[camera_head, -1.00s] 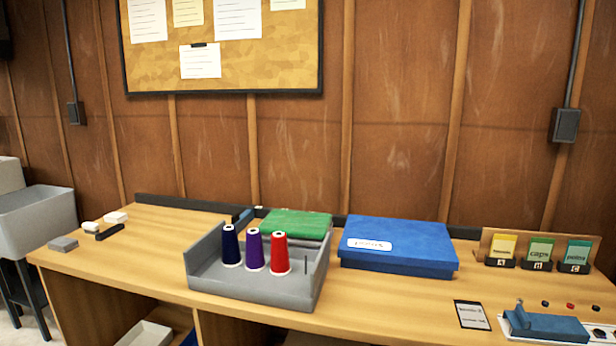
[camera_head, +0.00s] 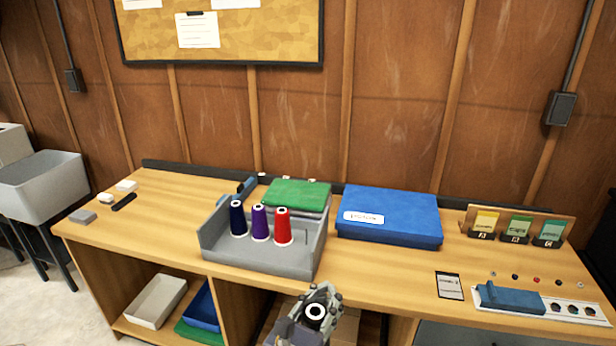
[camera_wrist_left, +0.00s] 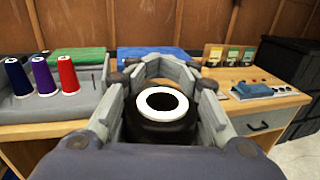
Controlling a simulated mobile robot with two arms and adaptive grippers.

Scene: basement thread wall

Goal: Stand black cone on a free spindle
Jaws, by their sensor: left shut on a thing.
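My left gripper (camera_head: 324,294) is at the bottom middle of the head view, in front of the bench and right of the grey tray. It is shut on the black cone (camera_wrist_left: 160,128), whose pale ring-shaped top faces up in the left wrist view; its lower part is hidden. The grey spindle tray (camera_head: 260,262) holds a navy cone (camera_head: 237,219), a purple cone (camera_head: 260,224) and a red cone (camera_head: 282,227) in a row. A thin dark free spindle (camera_wrist_left: 94,82) stands right of the red cone in the left wrist view. My right gripper is not in view.
A green box (camera_head: 298,193) lies behind the tray and a blue box (camera_head: 390,216) to its right. The tray has raised left and right walls. A card stand (camera_head: 516,236) and a blue device (camera_head: 513,300) occupy the bench's right side.

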